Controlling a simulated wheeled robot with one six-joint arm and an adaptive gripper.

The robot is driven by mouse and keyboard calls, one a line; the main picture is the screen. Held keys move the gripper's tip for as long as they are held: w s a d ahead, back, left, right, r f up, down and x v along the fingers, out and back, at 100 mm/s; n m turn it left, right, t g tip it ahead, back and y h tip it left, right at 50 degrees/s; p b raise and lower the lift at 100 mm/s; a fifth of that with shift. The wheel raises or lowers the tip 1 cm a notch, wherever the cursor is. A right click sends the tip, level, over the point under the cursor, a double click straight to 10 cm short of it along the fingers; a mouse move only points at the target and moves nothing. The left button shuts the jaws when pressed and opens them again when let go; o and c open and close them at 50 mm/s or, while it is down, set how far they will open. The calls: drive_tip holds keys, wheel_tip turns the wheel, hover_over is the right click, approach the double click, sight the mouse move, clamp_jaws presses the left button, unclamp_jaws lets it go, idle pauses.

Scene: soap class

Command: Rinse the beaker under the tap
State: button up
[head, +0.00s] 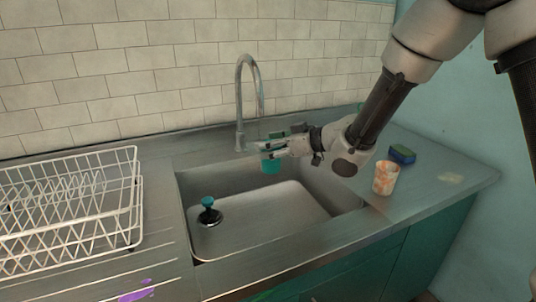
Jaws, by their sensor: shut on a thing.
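A teal beaker (271,166) is held by my gripper (271,146) over the back part of the sink (270,205). My gripper is shut on it, and the fingers hide its upper part. The beaker looks roughly upright, but its rim and inside cannot be seen. The tall curved metal tap (240,95) stands behind the sink. Its spout end is just above my gripper and the beaker. No water stream can be made out.
A dark plug-like thing with a teal top (208,211) stands in the sink at the left. A white dish rack (70,212) fills the left. A purple patch (137,294) lies in front.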

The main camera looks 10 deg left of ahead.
drive_tip(key=shift+s+d, duration=0.35)
drive_tip(key=shift+s, duration=0.35)
drive_tip(key=shift+s+d, duration=0.4)
drive_tip(key=shift+s, duration=0.35)
drive_tip(key=shift+s+d, duration=0.35)
drive_tip(key=shift+s, duration=0.35)
drive_tip(key=s+d+r, duration=0.2)
drive_tip(key=s+r, duration=0.2)
drive_tip(key=shift+s+d, duration=0.15)
drive_tip(key=shift+s, duration=0.05)
idle(0.4)
